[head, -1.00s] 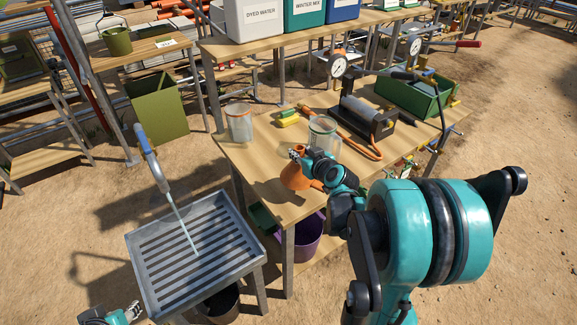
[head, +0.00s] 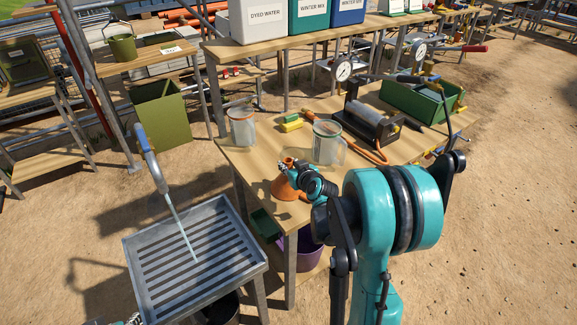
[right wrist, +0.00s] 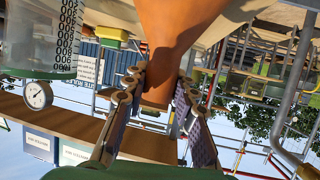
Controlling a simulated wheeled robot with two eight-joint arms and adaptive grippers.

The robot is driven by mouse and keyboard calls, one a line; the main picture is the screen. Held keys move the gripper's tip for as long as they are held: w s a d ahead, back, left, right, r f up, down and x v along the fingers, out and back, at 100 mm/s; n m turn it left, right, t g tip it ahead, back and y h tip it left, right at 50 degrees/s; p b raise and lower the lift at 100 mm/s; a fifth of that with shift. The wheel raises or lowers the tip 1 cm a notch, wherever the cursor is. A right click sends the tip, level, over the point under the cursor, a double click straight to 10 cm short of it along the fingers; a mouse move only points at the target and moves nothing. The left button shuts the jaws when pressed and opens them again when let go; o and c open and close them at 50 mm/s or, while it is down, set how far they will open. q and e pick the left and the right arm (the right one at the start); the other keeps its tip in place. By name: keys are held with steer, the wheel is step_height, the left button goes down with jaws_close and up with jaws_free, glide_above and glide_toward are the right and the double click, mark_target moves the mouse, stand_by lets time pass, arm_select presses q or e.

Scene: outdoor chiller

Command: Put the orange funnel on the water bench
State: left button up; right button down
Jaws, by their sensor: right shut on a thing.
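The orange funnel (head: 286,188) is at the near left part of the wooden table, wide end down. I cannot tell whether its rim touches the tabletop. My right gripper (head: 294,169) is shut on its narrow upper part. The right wrist view shows the funnel (right wrist: 178,28) with its narrow end between both fingers of the gripper (right wrist: 158,98). Of my left gripper (head: 130,320), only a sliver shows at the bottom edge, so its jaws are hidden. No bench is labelled as the water bench; the wooden table (head: 255,172) is under the funnel.
Clear jugs (head: 327,148) and (head: 242,130) stand close behind the funnel. A pump (head: 367,122) and green tray (head: 420,103) are farther right. A slatted metal basin (head: 150,300) under a running tap is at left. Labelled boxes (head: 257,22) stand on the rear bench.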

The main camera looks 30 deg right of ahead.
steer(key=shift+f, duration=0.2)
steer(key=c, duration=1.2)
jaws_free()
steer(key=shift+r, duration=0.15)
steer(key=shift+r, duration=0.15)
steer(key=p+v, duration=0.4)
steer(key=v, duration=0.8)
steer(key=s+a+r+n+g+y, duration=0.1)
steer(key=s+a+g, duration=0.15)
steer(key=a, duration=0.45)
steer(key=s+a+n+g+y, duration=0.1)
steer(key=s+a, duration=0.3)
steer(key=a, duration=0.3)
steer(key=s+a+g, duration=0.3)
steer(key=s+a, duration=0.1)
steer(key=s, duration=0.7)
steer(key=shift+f+m+b, duration=0.25)
steer(key=shift+m+b, duration=0.05)
